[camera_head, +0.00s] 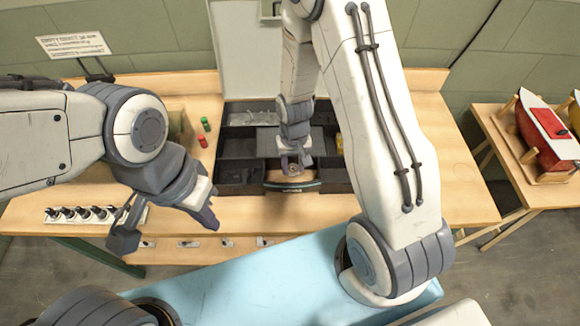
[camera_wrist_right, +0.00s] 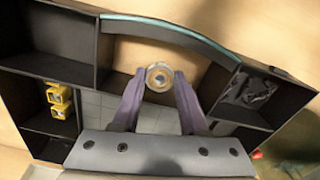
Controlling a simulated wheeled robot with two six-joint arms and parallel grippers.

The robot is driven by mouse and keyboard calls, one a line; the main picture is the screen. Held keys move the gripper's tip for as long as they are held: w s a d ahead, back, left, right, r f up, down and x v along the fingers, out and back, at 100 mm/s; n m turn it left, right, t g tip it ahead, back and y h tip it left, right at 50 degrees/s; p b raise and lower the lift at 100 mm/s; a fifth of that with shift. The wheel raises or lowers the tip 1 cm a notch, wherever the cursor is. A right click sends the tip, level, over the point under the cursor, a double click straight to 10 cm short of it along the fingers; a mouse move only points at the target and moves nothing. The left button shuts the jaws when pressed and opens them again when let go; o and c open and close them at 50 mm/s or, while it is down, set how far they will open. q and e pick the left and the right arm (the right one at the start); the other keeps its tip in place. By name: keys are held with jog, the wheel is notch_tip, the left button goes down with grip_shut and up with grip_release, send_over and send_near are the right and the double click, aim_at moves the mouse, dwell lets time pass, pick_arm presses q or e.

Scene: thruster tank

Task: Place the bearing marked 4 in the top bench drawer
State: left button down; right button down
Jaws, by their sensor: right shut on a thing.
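My right gripper (camera_head: 292,168) is shut on a small round metal bearing (camera_wrist_right: 159,76) with a bright ring and a dark centre. The bearing sits between the fingertips in the right wrist view; I cannot read a 4 on it. The gripper is low over the front middle of a black compartment tray (camera_head: 238,165), by a curved wall with a teal edge (camera_wrist_right: 170,30). I cannot tell whether the bearing touches the wood-coloured surface beneath it. My left gripper (camera_head: 165,215) is open and empty over the left front of the bench. I cannot make out an open bench drawer.
The wooden bench (camera_head: 420,190) is clear to the right of the tray. Red (camera_head: 202,141) and green (camera_head: 206,124) cylinders stand left of it. A strip with several dark knobs (camera_head: 85,214) is at the left front. Yellow parts (camera_wrist_right: 60,97) lie in one compartment. A red boat model (camera_head: 545,130) stands at right.

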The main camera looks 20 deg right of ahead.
aim_at(293, 166)
jog(key=shift+w+f, duration=0.35)
jog(key=shift+w, duration=0.1)
jog(key=f+b, duration=0.3)
jog(key=f, duration=0.1)
jog(key=shift+d+b, duration=0.25)
jog(key=shift+b, duration=0.1)
jog(key=shift+r, duration=0.15)
jog(key=c, duration=0.8)
grip_release()
jog(key=shift+f, duration=0.2)
jog(key=shift+c, duration=0.2)
jog(key=o, duration=0.4)
jog(key=shift+r, duration=0.15)
